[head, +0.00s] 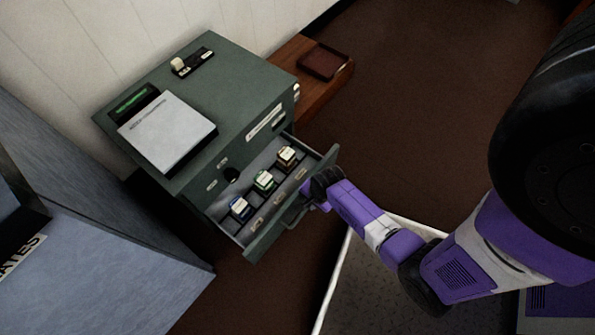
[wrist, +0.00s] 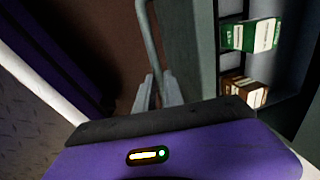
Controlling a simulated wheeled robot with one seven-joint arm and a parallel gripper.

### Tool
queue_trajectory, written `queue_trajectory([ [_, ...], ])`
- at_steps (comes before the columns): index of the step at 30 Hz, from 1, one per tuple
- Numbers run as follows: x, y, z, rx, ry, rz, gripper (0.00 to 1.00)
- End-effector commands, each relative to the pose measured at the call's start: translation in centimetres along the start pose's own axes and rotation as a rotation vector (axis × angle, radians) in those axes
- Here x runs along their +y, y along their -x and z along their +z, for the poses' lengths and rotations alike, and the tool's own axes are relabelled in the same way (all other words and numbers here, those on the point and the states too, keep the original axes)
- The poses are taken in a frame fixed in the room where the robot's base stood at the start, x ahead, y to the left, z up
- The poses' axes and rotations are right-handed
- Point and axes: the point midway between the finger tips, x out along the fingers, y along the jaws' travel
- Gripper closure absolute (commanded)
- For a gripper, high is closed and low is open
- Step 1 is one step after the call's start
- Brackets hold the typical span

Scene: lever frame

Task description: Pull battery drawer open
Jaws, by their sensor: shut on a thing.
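The battery drawer (head: 255,241) of a grey-green cabinet (head: 228,83) stands pulled out in the head view. Several small boxed batteries (head: 264,181) sit in a row inside it, and two of them show in the wrist view (wrist: 250,35). A bar handle (wrist: 150,45) runs along the drawer front. My gripper (wrist: 157,90) is shut on this handle, with its fingers on either side of the bar. In the head view my gripper (head: 312,197) is at the drawer front, partly hidden by my own wrist.
A white-topped box (head: 167,131) and a small black switch block (head: 193,61) are on the cabinet top. A low wooden table with a brown tray (head: 323,62) stands behind. A blue-grey unit (head: 110,220) is at the left. Brown floor (head: 420,110) is clear beyond my arm.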

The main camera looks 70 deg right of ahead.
Motion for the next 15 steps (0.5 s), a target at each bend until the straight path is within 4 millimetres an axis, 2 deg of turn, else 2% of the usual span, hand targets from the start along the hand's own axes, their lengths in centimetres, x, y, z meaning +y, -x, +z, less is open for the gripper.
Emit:
queue_trajectory([
  [1,0.8,0.5,0.0,-0.001,-0.002,0.003,1.00],
  [6,2.3,0.6,0.0,-0.001,0.000,0.002,1.00],
  [15,2.9,0.5,0.0,0.000,0.000,0.000,1.00],
])
